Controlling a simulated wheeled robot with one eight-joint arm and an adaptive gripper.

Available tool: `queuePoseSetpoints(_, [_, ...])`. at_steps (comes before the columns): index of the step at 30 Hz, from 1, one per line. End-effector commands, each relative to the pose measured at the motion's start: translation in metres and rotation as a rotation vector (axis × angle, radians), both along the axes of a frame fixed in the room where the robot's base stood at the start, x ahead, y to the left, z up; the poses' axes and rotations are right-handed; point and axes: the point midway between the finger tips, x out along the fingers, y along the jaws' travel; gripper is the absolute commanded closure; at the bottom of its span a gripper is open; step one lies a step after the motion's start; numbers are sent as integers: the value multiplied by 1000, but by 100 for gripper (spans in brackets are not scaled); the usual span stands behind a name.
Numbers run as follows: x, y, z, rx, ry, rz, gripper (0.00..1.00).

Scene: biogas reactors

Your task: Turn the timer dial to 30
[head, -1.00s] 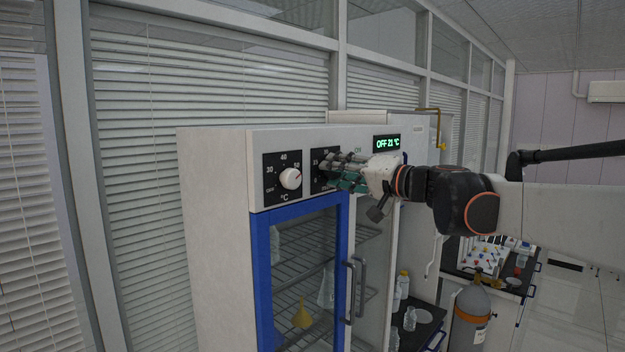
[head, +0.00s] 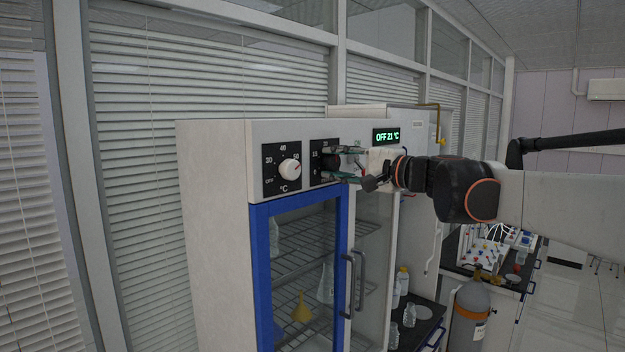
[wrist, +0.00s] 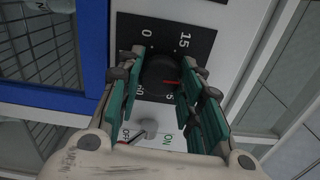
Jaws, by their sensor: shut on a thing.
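The timer dial (wrist: 158,74) is a black knob with a red pointer mark on a black plate (wrist: 200,38) of the white cabinet front. In the wrist view 0 and 15 show beside it; other numbers are partly covered, so the exact setting is unclear. In the head view the timer plate (head: 317,172) is partly behind my gripper (head: 335,162), with one finger above the dial and one below. The green-padded fingers also flank the knob in the wrist view (wrist: 160,84), shut on it.
A white temperature dial (head: 290,169) sits left of the timer. A green display (head: 386,137) reads OFF 21 °C. An ON/OFF switch (wrist: 148,128) lies close to my fingers. A blue-framed glass door (head: 263,270) with a handle (head: 350,285) is below.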

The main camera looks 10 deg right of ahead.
Motion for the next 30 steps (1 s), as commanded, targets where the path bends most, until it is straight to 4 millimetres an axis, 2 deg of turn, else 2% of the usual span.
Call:
queuePoseSetpoints(1, [-5, 0, 3, 10, 2, -5, 90])
queuePoseSetpoints(14, [-5, 0, 4, 17, 5, -5, 90])
queuePoseSetpoints(15, [-5, 0, 4, 17, 5, -5, 60])
queuePoseSetpoints(17, [-5, 0, 4, 17, 6, -5, 46])
queuePoseSetpoints(26, [-5, 1, 2, 12, 7, -2, 46])
queuePoseSetpoints(30, [-5, 1, 8, 12, 7, -2, 46])
